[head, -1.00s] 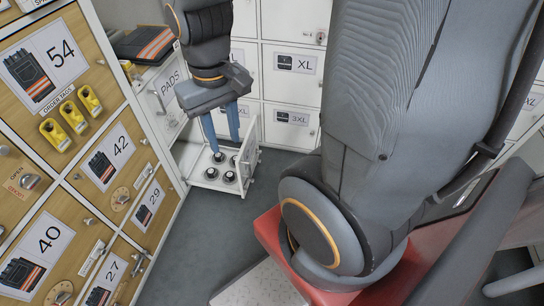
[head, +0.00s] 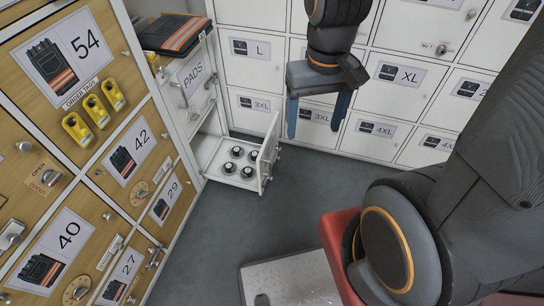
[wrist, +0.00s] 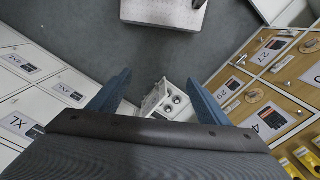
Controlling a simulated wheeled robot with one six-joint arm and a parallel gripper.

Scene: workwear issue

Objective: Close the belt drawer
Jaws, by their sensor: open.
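The belt drawer (head: 213,151) is a low white drawer, pulled out from the cabinet below the PADS door. Several dark rolled belts (head: 237,152) lie in it. Its front panel (head: 268,155) faces right and carries a handle. The drawer also shows in the wrist view (wrist: 160,98), between and beyond my fingers. My gripper (head: 319,116) is open and empty, fingers pointing down. It is to the right of the drawer and higher, in front of the white lockers, and touches nothing.
White lockers (head: 389,137) with size labels line the back. Wooden lockers (head: 135,150) with yellow tags stand at left. A folded dark garment (head: 178,34) lies on the cabinet top. The grey floor (head: 235,215) right of the drawer is clear.

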